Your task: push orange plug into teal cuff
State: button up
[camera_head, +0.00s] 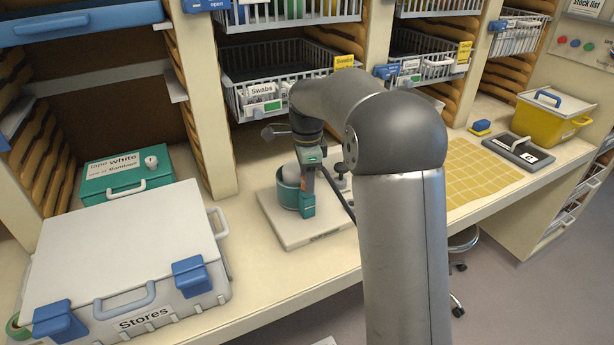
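My gripper (308,186) points down over a pale base plate (304,238) on the bench, left of my grey arm. A teal round part (286,196), which looks like the teal cuff, stands on the plate just left of the gripper. A pale rounded shape (290,173) shows above its rim. The gripper and another teal piece (307,206) overlap its right side. I cannot tell whether they touch. I cannot make out the orange plug; the gripper and arm may hide it. The fingertips are too small and covered to show whether they are open or shut.
A white Stores case (125,255) and a green box (125,180) stand at left. Wire baskets (275,80) hang above the plate. A yellow grid mat (480,170), a dark clipboard-like tray (517,150) and a yellow bin (550,118) lie right. Bare bench lies around the plate.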

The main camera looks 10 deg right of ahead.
jog(key=shift+r, duration=0.15)
notch_tip(320, 180, up, 16)
jog(key=s+f+n, duration=0.6)
jog(key=s, duration=0.5)
jog(key=s+f+n, duration=0.6)
jog(key=s, duration=0.5)
jog(key=s+f+n, duration=0.6)
jog(key=s+f, duration=0.1)
jog(key=s, duration=0.4)
jog(key=shift+s+t, duration=0.2)
jog(key=shift+t, duration=0.1)
jog(key=shift+a, duration=0.1)
